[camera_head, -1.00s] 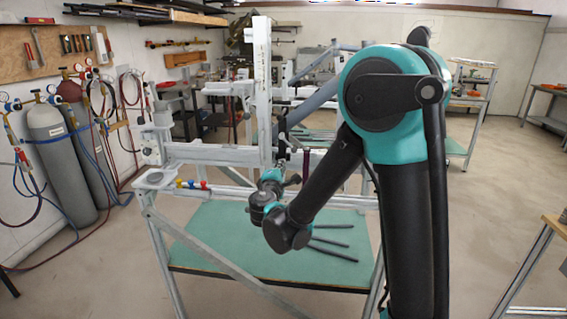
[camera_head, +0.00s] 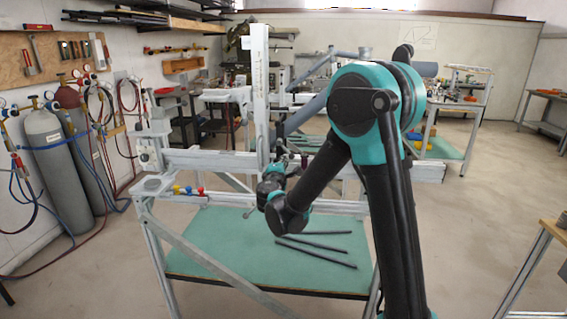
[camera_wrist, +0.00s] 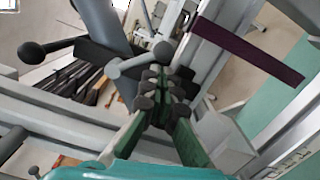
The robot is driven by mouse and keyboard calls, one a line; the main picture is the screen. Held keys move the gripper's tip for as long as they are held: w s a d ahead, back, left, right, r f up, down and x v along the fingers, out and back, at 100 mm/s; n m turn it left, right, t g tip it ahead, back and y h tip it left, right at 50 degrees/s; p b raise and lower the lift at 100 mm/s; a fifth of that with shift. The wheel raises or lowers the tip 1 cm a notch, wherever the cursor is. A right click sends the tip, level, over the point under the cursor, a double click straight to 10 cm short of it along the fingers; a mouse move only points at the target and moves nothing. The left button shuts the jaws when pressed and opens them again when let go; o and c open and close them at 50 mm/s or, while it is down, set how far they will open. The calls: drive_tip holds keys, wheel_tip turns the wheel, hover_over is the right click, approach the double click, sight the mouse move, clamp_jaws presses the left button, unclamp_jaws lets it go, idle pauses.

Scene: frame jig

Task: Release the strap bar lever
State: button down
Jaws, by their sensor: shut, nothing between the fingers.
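My gripper (camera_wrist: 155,88) shows in the wrist view with its green fingers and dark pads together, holding nothing. A light grey lever with round knobs (camera_wrist: 130,67) lies just beyond the fingertips; I cannot tell whether they touch. A darker lever with a black ball knob (camera_wrist: 32,52) sticks out to the left. I cannot tell for sure which is the strap bar lever. A dark red strap (camera_wrist: 245,50) runs at the upper right; it also shows in the head view (camera_head: 304,161). In the head view my wrist is at the upright post (camera_head: 260,90), and the fingertips are hard to make out.
The grey steel frame (camera_head: 205,160) has crossbars around my gripper. A green lower shelf (camera_head: 215,240) carries several dark rods (camera_head: 315,248). Small coloured valves (camera_head: 188,190) sit on the front rail. Gas cylinders (camera_head: 62,160) stand at the left wall.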

drive_tip(key=shift+d+r+n, duration=0.15)
drive_tip(key=shift+d+n, duration=0.2)
drive_tip(key=shift+n, duration=0.45)
drive_tip(key=n, duration=0.1)
drive_tip(key=d+r+n, duration=0.1)
drive_tip(key=n, duration=0.1)
drive_tip(key=shift+d, duration=0.25)
wheel_tip(320, 180, up, 7)
drive_tip(key=d+n+y, duration=0.1)
drive_tip(key=n, duration=1.2)
drive_tip(key=shift+f, duration=0.2)
drive_tip(key=shift+r, duration=0.1)
drive_tip(key=shift+s, duration=0.15)
